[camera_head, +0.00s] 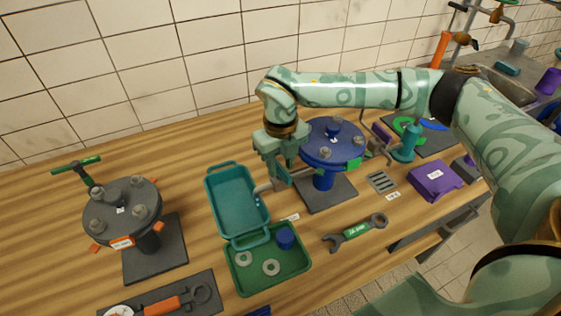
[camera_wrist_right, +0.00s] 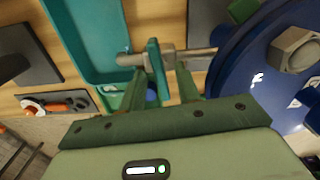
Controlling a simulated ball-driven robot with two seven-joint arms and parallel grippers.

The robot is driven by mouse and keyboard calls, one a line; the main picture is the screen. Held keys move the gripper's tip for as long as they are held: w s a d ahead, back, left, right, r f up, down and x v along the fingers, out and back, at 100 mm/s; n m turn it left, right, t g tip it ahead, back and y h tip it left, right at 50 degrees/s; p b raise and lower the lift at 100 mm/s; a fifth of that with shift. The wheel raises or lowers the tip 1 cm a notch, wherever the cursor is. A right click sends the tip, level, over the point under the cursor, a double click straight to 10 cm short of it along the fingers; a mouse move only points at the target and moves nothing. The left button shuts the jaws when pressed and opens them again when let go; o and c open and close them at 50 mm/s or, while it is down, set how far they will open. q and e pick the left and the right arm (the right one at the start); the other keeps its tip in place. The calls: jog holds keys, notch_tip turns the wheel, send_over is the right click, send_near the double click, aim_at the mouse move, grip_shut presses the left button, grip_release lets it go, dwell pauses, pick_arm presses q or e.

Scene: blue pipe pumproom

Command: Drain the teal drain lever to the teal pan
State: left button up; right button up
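The teal pan (camera_head: 209,196) lies on the wooden bench left of the blue flanged pump (camera_head: 347,148). A grey drain spout (camera_head: 265,188) reaches from the pump towards the pan's right edge. The teal drain lever (camera_wrist_right: 154,60) stands across the grey drain pipe (camera_wrist_right: 190,54) in the wrist view. My right gripper (camera_head: 279,181) is at the drain, above the bench. In the wrist view my right gripper's fingers (camera_wrist_right: 161,84) are apart, one on each side of the lever, with gaps showing. The pan (camera_wrist_right: 82,42) also shows there. My left gripper is out of view.
A green tray (camera_head: 240,281) with washers and a blue cap adjoins the pan's near end. A dark flanged pump (camera_head: 115,222) stands left. A wrench (camera_head: 355,233), a grate (camera_head: 381,182) and a purple box (camera_head: 436,180) lie right. A tiled wall closes the back.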

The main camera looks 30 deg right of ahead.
grip_shut()
jog(key=shift+r, duration=0.1)
jog(key=shift+r+n+p, duration=0.1)
jog(key=shift+n+p, duration=0.8)
jog(key=shift+n, duration=0.1)
jog(key=n+p, duration=0.2)
jog(key=n, duration=0.1)
jog(key=shift+n, duration=0.3)
jog(key=n+p, duration=0.3)
jog(key=n, duration=0.2)
jog(key=shift+w, duration=0.1)
jog(key=n+p, duration=0.1)
jog(key=n, duration=0.2)
jog(key=shift+n+p, duration=0.75)
jog(key=shift+n, duration=0.75)
